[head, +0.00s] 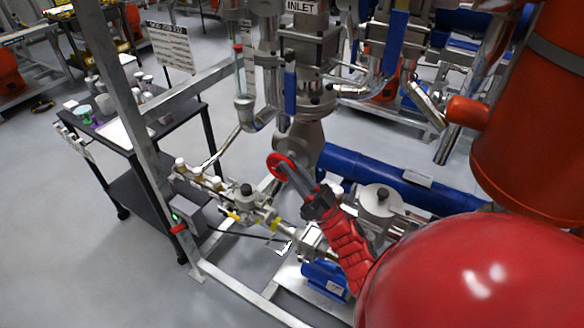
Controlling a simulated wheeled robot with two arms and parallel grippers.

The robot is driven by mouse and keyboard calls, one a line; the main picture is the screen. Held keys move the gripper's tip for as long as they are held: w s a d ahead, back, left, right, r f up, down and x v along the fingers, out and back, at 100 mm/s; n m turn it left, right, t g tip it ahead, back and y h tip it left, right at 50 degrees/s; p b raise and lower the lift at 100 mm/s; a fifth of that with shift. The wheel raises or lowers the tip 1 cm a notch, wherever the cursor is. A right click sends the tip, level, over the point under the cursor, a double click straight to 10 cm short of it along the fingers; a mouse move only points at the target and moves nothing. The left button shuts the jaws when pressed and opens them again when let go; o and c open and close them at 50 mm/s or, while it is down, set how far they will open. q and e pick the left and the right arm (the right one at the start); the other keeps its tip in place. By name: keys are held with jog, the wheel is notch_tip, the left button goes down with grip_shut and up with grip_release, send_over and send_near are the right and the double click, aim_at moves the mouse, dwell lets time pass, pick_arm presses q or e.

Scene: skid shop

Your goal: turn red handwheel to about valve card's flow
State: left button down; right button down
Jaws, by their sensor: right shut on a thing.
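The red handwheel (281,165) is a small red ring near the middle of the head view, in front of the grey metal pipework. My right gripper (290,172) reaches up to it from the lower right and is shut on its rim. The fingers hide part of the lower right side of the wheel. A white card (170,46) with lines of print stands at the upper left above the cart; its text is too small to read. My left gripper is not in view.
A steel frame post (128,110) and rail stand left of the wheel. A black cart (105,160) with small jars is behind them. A manifold with valves (230,195) lies below left. A blue cylinder (390,180) and an orange tank (530,120) are at right. Open floor is at left.

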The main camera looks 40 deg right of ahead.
jog(key=r+g+p, duration=0.1)
jog(key=p, duration=0.1)
jog(key=shift+h+p, duration=0.3)
jog(key=shift+p, duration=0.05)
jog(key=shift+f+g, duration=0.2)
jog(key=shift+g, duration=0.1)
jog(key=shift+w, duration=0.1)
jog(key=c, duration=0.8)
grip_release()
jog(key=shift+f, duration=0.15)
